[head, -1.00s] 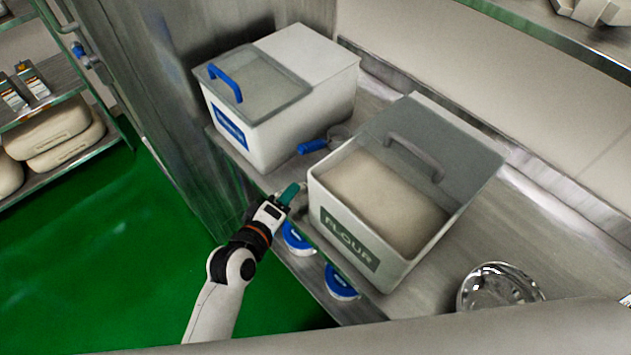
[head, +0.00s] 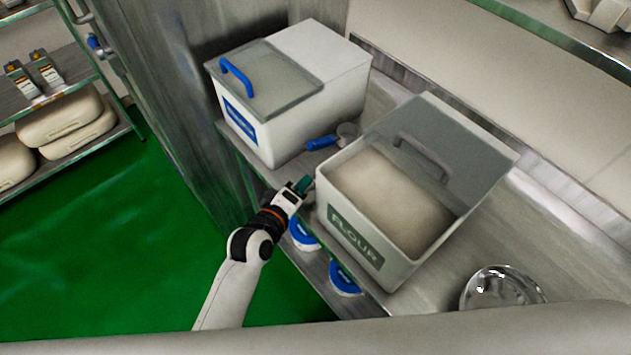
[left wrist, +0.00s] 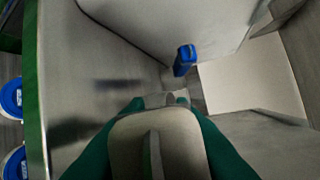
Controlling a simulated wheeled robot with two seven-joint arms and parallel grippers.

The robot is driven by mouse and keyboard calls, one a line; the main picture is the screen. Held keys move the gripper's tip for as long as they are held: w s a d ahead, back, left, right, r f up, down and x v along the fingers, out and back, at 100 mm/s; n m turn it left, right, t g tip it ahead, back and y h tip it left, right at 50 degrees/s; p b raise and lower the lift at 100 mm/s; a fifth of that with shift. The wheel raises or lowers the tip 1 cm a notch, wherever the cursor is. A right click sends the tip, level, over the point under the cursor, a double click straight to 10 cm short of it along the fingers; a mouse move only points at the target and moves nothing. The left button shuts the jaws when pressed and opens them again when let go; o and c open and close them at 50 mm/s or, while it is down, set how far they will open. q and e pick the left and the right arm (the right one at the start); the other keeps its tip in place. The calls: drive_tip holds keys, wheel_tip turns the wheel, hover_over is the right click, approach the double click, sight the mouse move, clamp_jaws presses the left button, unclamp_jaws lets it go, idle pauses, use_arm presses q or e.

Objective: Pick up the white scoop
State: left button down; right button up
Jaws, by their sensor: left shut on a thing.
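My left gripper (head: 304,185) is at the front edge of the shelf, beside the left front corner of the flour bin (head: 356,238). Its green fingers are shut on a small pale grey-white piece, apparently the white scoop (left wrist: 160,101), between the fingertips in the left wrist view. Most of that scoop is hidden by the fingers, so its shape and whether it touches the shelf cannot be told. Another scoop with a blue handle (head: 322,142) lies between the two bins; its handle also shows ahead of the fingertips in the left wrist view (left wrist: 185,60). My right gripper is not in view.
A lidded white bin (head: 300,128) with a blue label stands behind and to the left. A shiny metal bowl (head: 500,288) sits on the right. Blue round things (head: 343,280) are below the shelf's front edge. The gap between the bins is narrow.

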use_arm(q)
drive_tip(key=shift+r, duration=0.1)
drive_tip(key=shift+r, duration=0.55)
wheel_tip(320, 180, up, 2)
drive_tip(key=shift+r, duration=0.15)
drive_tip(key=s+a+b, duration=0.5)
drive_tip(key=s+a, duration=0.5)
drive_tip(key=a, duration=0.4)
drive_tip(key=shift+s+a, duration=0.3)
